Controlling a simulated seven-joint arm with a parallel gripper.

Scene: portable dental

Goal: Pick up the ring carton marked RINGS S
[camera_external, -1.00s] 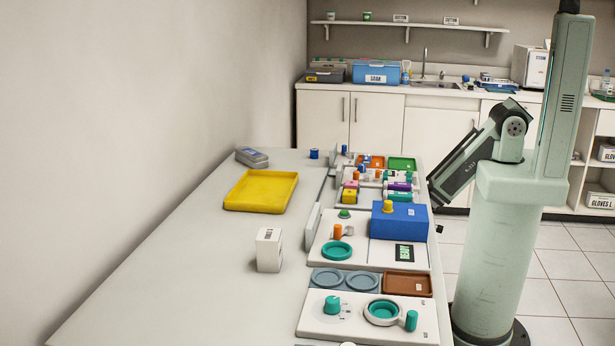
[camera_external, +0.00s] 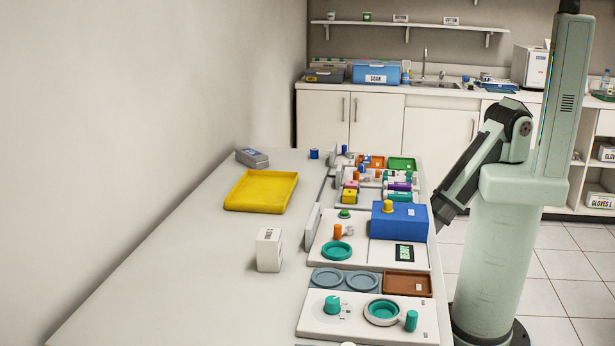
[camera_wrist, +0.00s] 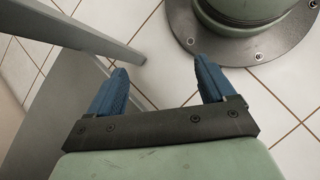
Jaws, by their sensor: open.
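A small white carton (camera_external: 269,250) stands upright on the bare left part of the table, towards the front. It has dark print near its top, too small for me to read, so I cannot tell if it says RINGS S. My gripper (camera_wrist: 160,78) shows in the wrist view with its two blue fingers wide apart and nothing between them. It hangs over the tiled floor, beside my base. In the external view my gripper is hidden by the table's right side, well away from the white carton.
A yellow tray (camera_external: 261,191) and a grey case (camera_external: 252,157) lie behind the carton. Fixtures, a blue box (camera_external: 398,221) and a brown tray (camera_external: 408,284) crowd the table's right side. A grey table leg (camera_wrist: 70,30) stands close to my gripper. The table around the carton is clear.

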